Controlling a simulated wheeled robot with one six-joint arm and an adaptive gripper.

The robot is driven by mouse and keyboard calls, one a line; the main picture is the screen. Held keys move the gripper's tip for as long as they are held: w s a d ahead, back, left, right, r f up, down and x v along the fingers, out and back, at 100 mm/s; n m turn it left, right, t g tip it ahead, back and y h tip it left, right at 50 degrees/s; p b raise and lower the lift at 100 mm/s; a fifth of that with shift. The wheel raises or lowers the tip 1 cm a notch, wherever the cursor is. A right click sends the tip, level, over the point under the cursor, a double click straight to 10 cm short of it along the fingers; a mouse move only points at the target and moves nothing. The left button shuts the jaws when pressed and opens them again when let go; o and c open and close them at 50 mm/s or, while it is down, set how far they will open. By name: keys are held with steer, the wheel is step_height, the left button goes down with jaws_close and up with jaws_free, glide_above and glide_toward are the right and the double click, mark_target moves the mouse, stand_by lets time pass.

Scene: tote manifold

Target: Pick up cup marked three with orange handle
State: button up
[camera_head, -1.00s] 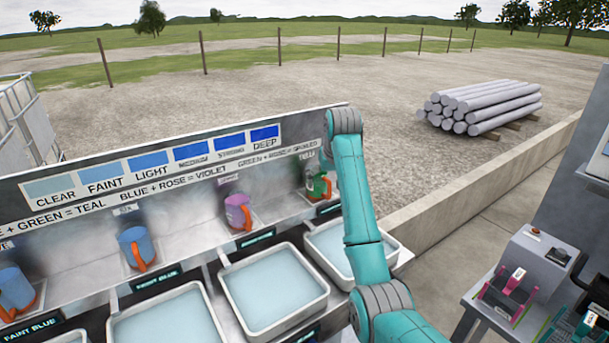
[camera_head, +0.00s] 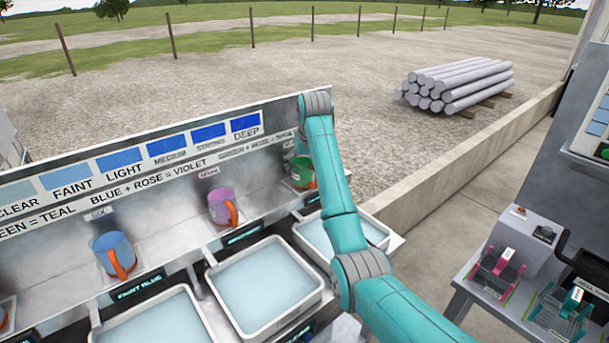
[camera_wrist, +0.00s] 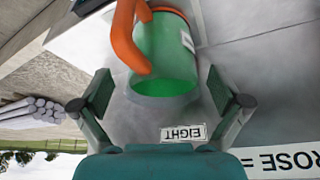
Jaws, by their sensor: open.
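My open gripper (camera_wrist: 162,95) has one finger on each side of the cup's rim, with nothing held. The same green cup shows in the head view (camera_head: 302,172), partly behind my arm. A blue cup (camera_head: 114,254) and a pink-violet cup (camera_head: 221,206), both with orange handles, stand on the shelf to its left. Their tags are too small to read; I see no readable three.
White trays (camera_head: 265,285) of pale liquid line the front of the shelf. A sign panel (camera_head: 150,165) rises behind the cups. A grey side table (camera_head: 470,290) with clamp-like devices stands at right. A log pile (camera_head: 455,85) lies beyond a low wall.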

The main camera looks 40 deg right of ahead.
mark_target(303, 171)
steer(key=shift+x, duration=1.95)
steer(key=shift+s+a, duration=0.15)
steer(key=c, duration=1.1)
